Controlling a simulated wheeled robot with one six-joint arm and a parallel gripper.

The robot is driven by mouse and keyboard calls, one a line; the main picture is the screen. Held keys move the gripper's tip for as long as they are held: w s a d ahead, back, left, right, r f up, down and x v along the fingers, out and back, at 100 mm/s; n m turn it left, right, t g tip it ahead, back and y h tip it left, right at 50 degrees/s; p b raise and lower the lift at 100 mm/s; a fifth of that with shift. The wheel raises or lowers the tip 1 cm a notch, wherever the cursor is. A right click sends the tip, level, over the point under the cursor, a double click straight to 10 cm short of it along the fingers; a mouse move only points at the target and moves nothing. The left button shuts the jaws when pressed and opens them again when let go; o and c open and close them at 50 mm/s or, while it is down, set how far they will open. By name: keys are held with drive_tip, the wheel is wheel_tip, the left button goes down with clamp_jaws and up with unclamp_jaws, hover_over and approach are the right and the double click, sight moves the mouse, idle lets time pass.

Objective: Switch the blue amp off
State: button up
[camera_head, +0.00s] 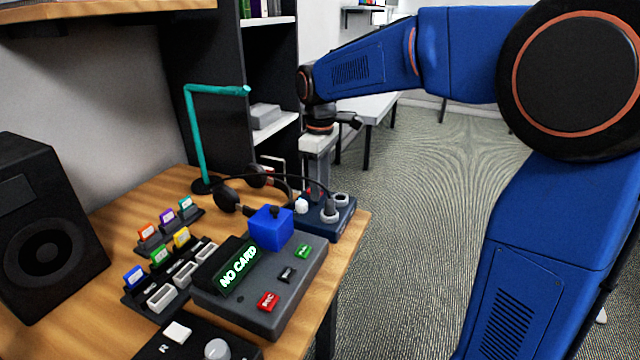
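The dark blue amp (345,226) sits at the table's right edge. Two grey knobs, a white knob and a small red part, which may be its switch, show on its top. A cable reaches it. Whether it is on or off I cannot tell. My gripper (317,172) hangs from the wrist at the end of my blue arm, pointing down above or behind the amp's back part. It is small and seen from afar, so the state of its fingers and any contact are unclear.
A grey recorder (293,306) reading "NO CARD" stands beside the amp, with a bright blue cube (270,228) at its back. Headphones (228,200) and a teal lamp (195,140) are behind. Card racks (150,240) and a black speaker (40,235) are left. Floor right is open.

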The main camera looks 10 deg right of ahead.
clamp_jaws()
drive_tip(key=shift+w+a+g+h, duration=0.15)
drive_tip(key=shift+a+g+h, duration=0.1)
drive_tip(key=shift+g+h, duration=0.2)
drive_tip(key=shift+w+a+r+g+h, duration=0.15)
drive_tip(key=shift+g+h, duration=0.3)
drive_tip(key=shift+h, duration=0.3)
drive_tip(key=shift+o, duration=0.7)
unclamp_jaws()
drive_tip(key=shift+r, duration=0.1)
drive_tip(key=v, duration=1.7)
drive_tip(key=shift+r, duration=0.1)
